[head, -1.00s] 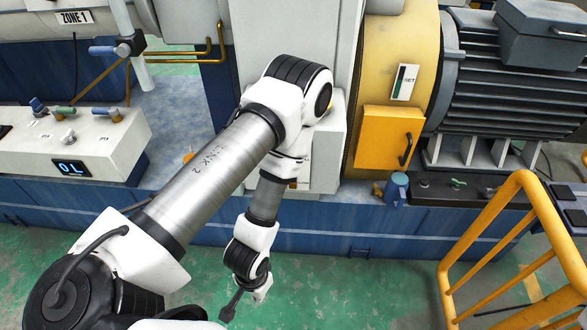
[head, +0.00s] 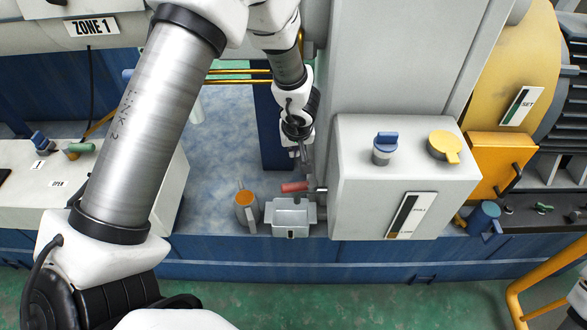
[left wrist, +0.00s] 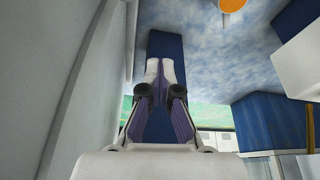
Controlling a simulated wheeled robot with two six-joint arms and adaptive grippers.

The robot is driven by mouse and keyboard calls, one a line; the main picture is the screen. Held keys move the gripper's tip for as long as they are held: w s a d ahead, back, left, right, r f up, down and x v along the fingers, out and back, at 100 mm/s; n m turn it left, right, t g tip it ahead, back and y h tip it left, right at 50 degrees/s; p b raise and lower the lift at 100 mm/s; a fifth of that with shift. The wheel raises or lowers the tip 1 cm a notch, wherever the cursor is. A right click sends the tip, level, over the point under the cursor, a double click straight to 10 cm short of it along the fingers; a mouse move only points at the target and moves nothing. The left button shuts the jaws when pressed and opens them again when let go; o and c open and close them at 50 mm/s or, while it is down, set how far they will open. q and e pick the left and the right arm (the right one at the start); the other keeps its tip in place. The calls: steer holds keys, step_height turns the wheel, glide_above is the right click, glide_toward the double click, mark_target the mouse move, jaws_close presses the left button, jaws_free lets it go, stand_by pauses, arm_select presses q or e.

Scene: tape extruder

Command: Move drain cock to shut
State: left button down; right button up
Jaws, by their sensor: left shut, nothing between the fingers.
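A small cock with a red lever (head: 295,187) sticks out from the left side of the white box-shaped housing, just above a grey metal catch box (head: 290,218). It is most likely the drain cock; I see no label on it. The lever lies roughly level, pointing left. My left gripper (head: 305,168) hangs just above and behind the lever, fingers pointing down; I cannot tell whether it touches. In the left wrist view its fingertips (left wrist: 166,70) are together and hold nothing. The lever does not show there. My right gripper is not in view.
An orange-topped can (head: 245,208) stands left of the catch box; its orange top (left wrist: 232,5) shows in the wrist view. The white housing (head: 400,190), with blue and yellow knobs, is close on the right. A bare blue deck (head: 222,130) lies to the left.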

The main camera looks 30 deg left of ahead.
mark_target(300, 187)
arm_select(q)
step_height(300, 187, down, 9)
steer(key=s+b, duration=0.1)
steer(key=b, duration=0.6)
steer(key=shift+d, duration=0.1)
